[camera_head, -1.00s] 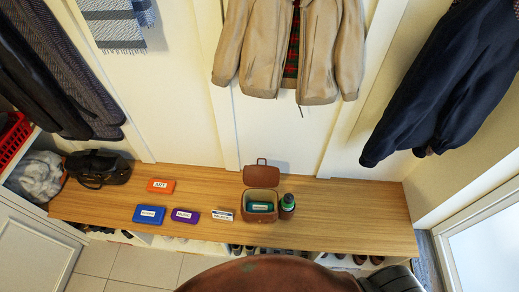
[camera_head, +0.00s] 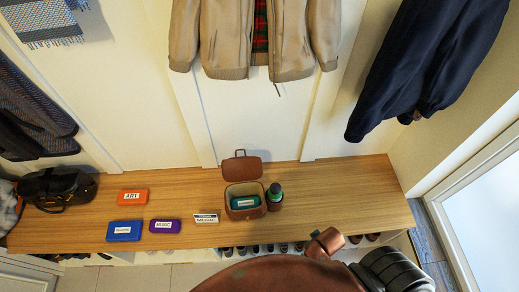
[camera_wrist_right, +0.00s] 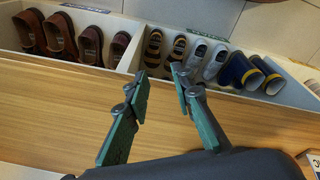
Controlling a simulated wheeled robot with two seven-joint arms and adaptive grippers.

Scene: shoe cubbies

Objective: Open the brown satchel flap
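The brown satchel (camera_head: 233,201) stands on the wooden bench in the head view. Its flap (camera_head: 241,167) is raised and tilted back towards the wall, with the handle at its top. The satchel's mouth is open and shows a teal item (camera_head: 245,202) with a white label inside. My right gripper (camera_wrist_right: 159,74) shows in the right wrist view with its two green-padded fingers apart and nothing between them, over the bench. The satchel is not seen in that view. My left gripper is not in view.
A dark bottle with a green top (camera_head: 275,193) stands close to the satchel's right. A small MUSIC sign (camera_head: 206,218), purple case (camera_head: 165,226), blue case (camera_head: 124,231), orange ART case (camera_head: 132,196) and black bag (camera_head: 57,187) lie left. Shoe cubbies (camera_wrist_right: 128,70) hold several shoes. Bench right is clear.

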